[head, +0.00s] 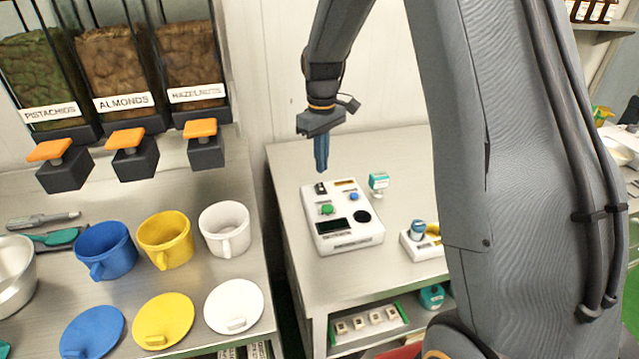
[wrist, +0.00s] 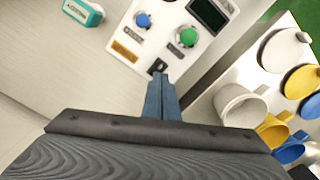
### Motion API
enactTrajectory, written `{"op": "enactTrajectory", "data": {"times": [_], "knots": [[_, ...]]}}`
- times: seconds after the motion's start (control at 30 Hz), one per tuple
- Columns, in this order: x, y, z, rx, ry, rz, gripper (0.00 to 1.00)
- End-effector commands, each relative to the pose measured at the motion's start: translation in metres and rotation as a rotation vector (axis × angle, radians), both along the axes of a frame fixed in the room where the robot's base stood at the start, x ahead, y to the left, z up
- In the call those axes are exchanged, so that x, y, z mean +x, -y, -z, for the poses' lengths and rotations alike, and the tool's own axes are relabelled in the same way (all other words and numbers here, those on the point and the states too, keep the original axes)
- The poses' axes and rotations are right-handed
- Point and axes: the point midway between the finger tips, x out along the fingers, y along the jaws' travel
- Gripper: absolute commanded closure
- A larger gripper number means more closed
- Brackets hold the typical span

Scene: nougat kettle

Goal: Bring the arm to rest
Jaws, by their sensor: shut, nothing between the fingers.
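My gripper (head: 321,168) is shut and empty. It points down above the back edge of a white control box (head: 343,240) on the right-hand metal table. In the wrist view my gripper's blue fingers (wrist: 161,82) lie together, their tips near a small black switch (wrist: 157,67) on the box. The box also has a green button (head: 326,209), a blue knob (head: 353,197), a black round part (head: 362,216) and a dark display (head: 333,225). I cannot tell whether the fingertips touch the box; they appear a little above it.
The left counter carries blue (head: 106,250), yellow (head: 166,240) and white (head: 225,229) cups with lids. Nut dispensers (head: 122,79) hang above. A gap separates the counters.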

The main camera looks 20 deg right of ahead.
Motion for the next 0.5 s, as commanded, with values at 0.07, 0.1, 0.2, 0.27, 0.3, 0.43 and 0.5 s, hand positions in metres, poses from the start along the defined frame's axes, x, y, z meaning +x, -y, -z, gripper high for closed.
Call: {"op": "enactTrajectory", "data": {"times": [0.07, 0.1, 0.2, 0.27, 0.3, 0.43, 0.5], "knots": [[-0.0002, 0.0, -0.0071, 0.0, 0.001, 0.0, 1.0], [-0.0002, 0.0, -0.0085, 0.0, 0.0, 0.0, 1.0], [-0.0002, 0.0, -0.009, 0.0, 0.0, 0.0, 1.0], [-0.0001, 0.0, -0.0085, 0.0, 0.0, 0.0, 1.0], [-0.0001, 0.0, -0.0084, 0.0, 0.0, 0.0, 1.0], [-0.0001, 0.0, -0.0082, 0.0, -0.001, 0.0, 1.0], [-0.0004, 0.0, -0.0082, 0.0, 0.0, 0.0, 1.0]]}}
